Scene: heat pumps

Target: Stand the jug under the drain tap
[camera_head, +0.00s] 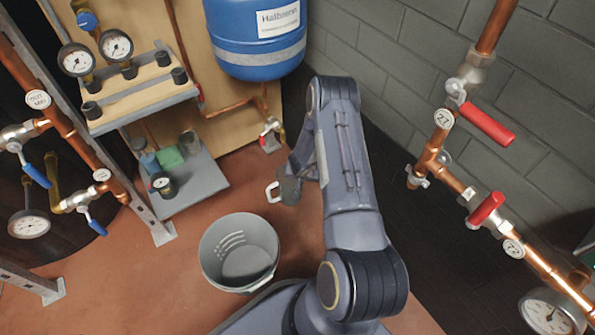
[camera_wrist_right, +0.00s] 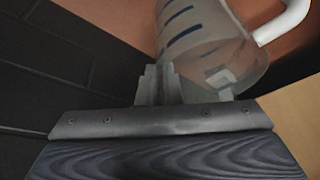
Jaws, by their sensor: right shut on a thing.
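The jug (camera_head: 289,187) is grey and see-through, with a pale handle on its left side in the head view. My right gripper (camera_head: 300,170) is shut on it and holds it beside the lower end of my arm. In the right wrist view the jug (camera_wrist_right: 205,45) shows dark level stripes and a white handle at upper right, with my fingers (camera_wrist_right: 165,88) at its wall. The drain tap (camera_head: 269,132) is at the low end of a copper pipe, beyond the jug in the head view. The jug is not beneath it. My left gripper is out of view.
A grey bucket (camera_head: 239,252) stands on the reddish floor left of my arm. A low shelf (camera_head: 190,187) with small items stands at left. A blue tank (camera_head: 256,38) hangs above the tap. Copper pipes with red-handled valves (camera_head: 486,124) run along the right wall.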

